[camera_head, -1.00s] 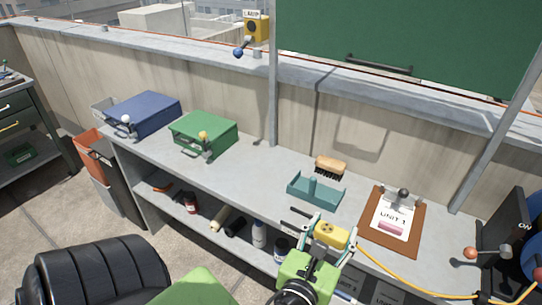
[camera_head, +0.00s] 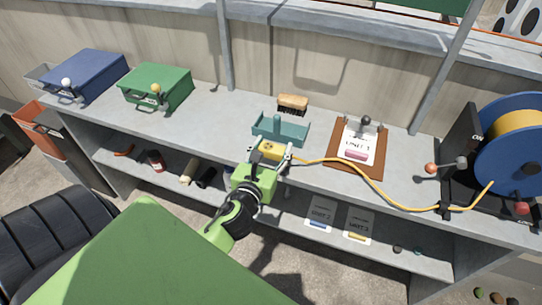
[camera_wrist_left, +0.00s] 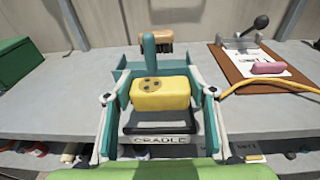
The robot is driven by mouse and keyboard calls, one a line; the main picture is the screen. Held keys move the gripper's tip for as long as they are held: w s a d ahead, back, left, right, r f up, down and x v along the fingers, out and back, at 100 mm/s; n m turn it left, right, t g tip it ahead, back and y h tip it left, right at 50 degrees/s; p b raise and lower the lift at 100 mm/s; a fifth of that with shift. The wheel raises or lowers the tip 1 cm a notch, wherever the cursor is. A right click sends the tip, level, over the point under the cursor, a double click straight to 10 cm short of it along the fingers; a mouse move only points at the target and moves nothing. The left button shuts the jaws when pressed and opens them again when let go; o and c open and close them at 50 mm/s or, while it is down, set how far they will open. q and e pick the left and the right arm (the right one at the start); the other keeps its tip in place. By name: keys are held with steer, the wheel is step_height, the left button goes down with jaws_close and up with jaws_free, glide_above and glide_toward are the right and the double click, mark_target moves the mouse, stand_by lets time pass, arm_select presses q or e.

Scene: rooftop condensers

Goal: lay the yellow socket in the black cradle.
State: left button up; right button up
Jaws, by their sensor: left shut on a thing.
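The yellow socket (camera_head: 269,151) is held between the two fingers of my left gripper (camera_head: 270,154), at the front edge of the bench. It also shows in the left wrist view (camera_wrist_left: 160,94), level, with dark holes on top and a yellow cable at its right. The black cradle (camera_wrist_left: 160,129), with a CRADLE label on its front, shows just below and in front of the socket in the wrist view. The socket hides part of the cradle; I cannot tell whether they touch. In the head view the gripper and socket hide the cradle. My right gripper is not in view.
A teal tray (camera_head: 293,133) with an upright post stands right behind the socket, with a brush (camera_head: 292,102) beyond. A clipboard (camera_head: 372,167) lies to the right. The cable runs to a blue reel (camera_head: 507,150). Green (camera_head: 157,88) and blue (camera_head: 92,72) cases stand left.

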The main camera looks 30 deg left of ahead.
mark_target(271, 156)
arm_select(q)
steer(key=f, duration=0.2)
steer(key=a+f+b, duration=0.1)
steer(key=f, duration=0.1)
steer(key=shift+w, duration=0.2)
steer(key=shift+d, duration=0.1)
steer(key=shift+f, duration=0.1)
steer(key=o, duration=1.2)
steer(key=shift+c, duration=0.2)
